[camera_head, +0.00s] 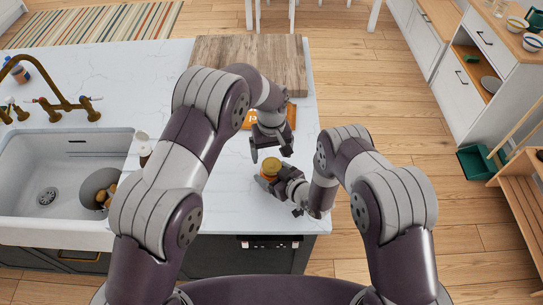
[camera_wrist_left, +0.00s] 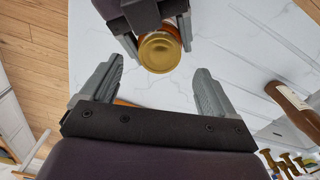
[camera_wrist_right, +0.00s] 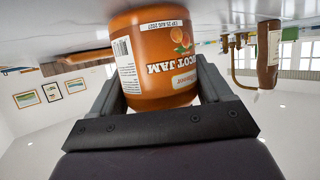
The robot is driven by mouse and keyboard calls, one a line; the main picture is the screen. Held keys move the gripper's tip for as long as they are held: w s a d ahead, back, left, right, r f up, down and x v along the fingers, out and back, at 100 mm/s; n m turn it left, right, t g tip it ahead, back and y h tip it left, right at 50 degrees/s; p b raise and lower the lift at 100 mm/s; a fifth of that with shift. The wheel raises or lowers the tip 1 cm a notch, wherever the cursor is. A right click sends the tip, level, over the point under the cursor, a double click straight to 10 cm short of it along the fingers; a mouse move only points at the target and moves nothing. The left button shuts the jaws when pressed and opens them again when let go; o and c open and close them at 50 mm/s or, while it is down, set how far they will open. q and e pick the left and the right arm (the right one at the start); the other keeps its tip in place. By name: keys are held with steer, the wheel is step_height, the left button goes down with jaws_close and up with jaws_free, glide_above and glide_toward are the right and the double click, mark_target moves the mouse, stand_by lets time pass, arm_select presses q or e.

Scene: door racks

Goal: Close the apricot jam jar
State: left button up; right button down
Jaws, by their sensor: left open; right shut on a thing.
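The apricot jam jar (camera_head: 268,175) has an orange body and label and a gold lid (camera_head: 270,164). My right gripper (camera_head: 277,183) is shut around the jar's body at the counter's near right part. In the right wrist view the jar (camera_wrist_right: 155,65) appears upside down between the fingers, and its lid end is hidden. In the left wrist view the gold lid (camera_wrist_left: 160,53) sits over the jar's mouth; I cannot tell if it is tight. My left gripper (camera_head: 270,153) is open and empty, just above and beyond the jar, fingers pointing down.
A wooden board (camera_head: 250,62) lies at the counter's far end, with an orange packet (camera_head: 291,116) near it. A sink (camera_head: 50,217) with a grey bowl (camera_head: 95,183) is at left. A brown bottle (camera_head: 145,152) stands by the sink. The white counter (camera_head: 225,205) near the jar is clear.

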mark_target(272, 165)
arm_select(q)
step_height(272, 165, up, 4)
steer(key=n, duration=0.6)
steer(key=shift+f, duration=0.2)
steer(key=shift+f, duration=0.1)
steer(key=shift+f, duration=4)
steer(key=c, duration=1.2)
steer(key=shift+o, duration=0.2)
